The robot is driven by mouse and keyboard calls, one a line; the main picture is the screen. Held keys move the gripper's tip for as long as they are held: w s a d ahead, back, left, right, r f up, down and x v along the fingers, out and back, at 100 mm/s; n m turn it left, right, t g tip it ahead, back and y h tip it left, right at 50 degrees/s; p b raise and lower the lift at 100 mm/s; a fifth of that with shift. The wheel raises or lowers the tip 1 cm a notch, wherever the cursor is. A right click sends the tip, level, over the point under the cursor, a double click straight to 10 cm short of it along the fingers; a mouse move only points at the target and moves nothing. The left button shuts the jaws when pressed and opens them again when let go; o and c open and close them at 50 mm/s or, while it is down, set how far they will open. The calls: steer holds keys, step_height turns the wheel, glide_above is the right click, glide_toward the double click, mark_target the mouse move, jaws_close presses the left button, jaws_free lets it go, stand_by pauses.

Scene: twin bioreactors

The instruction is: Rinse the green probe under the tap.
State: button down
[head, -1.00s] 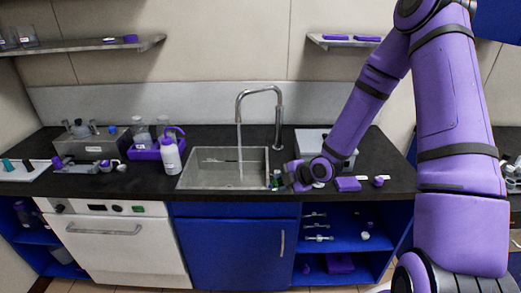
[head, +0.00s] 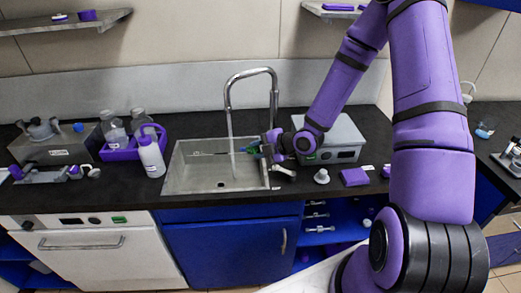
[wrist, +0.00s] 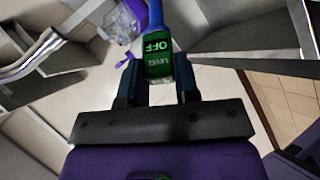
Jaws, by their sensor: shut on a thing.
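The green probe (head: 254,148) is in my gripper (head: 265,146), above the right side of the sink in the head view. Its thin shaft points left over the basin and looks to meet or pass close to the water stream; I cannot tell which. In the wrist view my gripper (wrist: 158,82) is shut on the probe's green head (wrist: 157,52), whose labels read "OFF" and "LEVEL". A blue part continues beyond it. The curved tap (head: 252,73) has a stream (head: 231,130) falling into the steel sink (head: 182,178).
A purple tray (head: 117,154) with bottles and a white wash bottle (head: 151,157) stand left of the sink. A grey box (head: 343,136) stands right, behind my arm.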

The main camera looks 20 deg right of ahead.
steer(key=w+a, duration=0.3)
steer(key=w, duration=0.6)
steer(key=shift+w, duration=0.4)
steer(key=shift+s+d, duration=0.1)
stand_by(2.5)
steer(key=shift+s+d+r, duration=0.35)
steer(key=shift+s, duration=0.9)
steer(key=shift+s+d+r, duration=0.3)
steer(key=shift+s+d, duration=0.1)
steer(key=shift+s, duration=0.85)
steer(key=shift+s+d+r, duration=0.35)
steer(key=shift+s, duration=0.9)
steer(key=shift+w+f+m+t+h, duration=0.25)
steer(key=shift+w+m+t+h, duration=0.15)
steer(key=shift+w+m, duration=0.1)
steer(key=w+d+m+t+h, duration=0.2)
steer(key=w+d+m+h, duration=0.2)
steer(key=m+h, duration=0.3)
steer(key=shift+w+d+f, duration=0.15)
steer(key=shift+d, duration=0.25)
